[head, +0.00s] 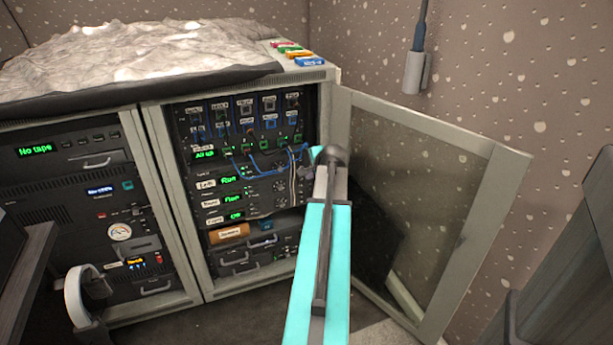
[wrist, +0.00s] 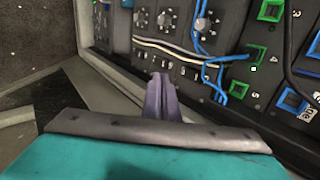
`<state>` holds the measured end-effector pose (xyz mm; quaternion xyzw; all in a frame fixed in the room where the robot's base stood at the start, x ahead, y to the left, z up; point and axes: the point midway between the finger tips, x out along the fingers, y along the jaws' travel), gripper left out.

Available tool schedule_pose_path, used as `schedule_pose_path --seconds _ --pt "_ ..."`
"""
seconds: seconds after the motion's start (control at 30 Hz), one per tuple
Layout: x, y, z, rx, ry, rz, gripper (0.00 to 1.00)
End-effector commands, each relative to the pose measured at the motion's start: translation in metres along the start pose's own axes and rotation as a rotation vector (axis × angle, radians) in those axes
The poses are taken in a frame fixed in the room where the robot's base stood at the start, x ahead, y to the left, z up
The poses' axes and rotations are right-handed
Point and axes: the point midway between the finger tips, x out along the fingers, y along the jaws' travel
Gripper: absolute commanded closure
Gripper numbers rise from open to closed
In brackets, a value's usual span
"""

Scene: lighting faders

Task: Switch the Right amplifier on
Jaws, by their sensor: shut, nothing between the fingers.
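The open rack (head: 250,160) holds stacked units under a patch panel. Three of them have green displays: the upper one (head: 229,179) and middle one (head: 231,198) seem to read Run, and the lower one (head: 235,216) seems to read Off. Their white labels are too small to read surely, so I cannot tell which is the Right amplifier. My gripper (head: 303,172) is at the rack's right side, partly hidden by my cyan arm. In the wrist view my gripper (wrist: 162,97) is shut and empty, in front of the panel's knobs (wrist: 164,20) and cables.
A glass door (head: 430,190) stands open to the right. Blue and white patch cables (wrist: 180,48) hang across the panel near my fingers. A second rack (head: 100,215) with a No tape display stands left. A grey crumpled cover (head: 150,50) lies on top.

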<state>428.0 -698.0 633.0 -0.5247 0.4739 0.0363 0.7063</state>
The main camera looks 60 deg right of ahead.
Motion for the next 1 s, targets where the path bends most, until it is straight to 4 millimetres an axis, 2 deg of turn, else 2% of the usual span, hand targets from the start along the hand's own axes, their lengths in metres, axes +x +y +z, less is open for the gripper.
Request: schedule_pose_path --seconds 0.03,0.2,0.4,1.0 --pt "-0.012 -0.002 0.001 0.0 0.0 -0.001 1.0" --pt "-0.036 -0.007 0.002 -0.001 -0.001 -0.001 1.0" --pt "-0.052 -0.01 0.003 -0.001 -0.002 0.0 1.0" --pt "-0.055 -0.011 0.004 -0.003 -0.004 0.001 1.0"
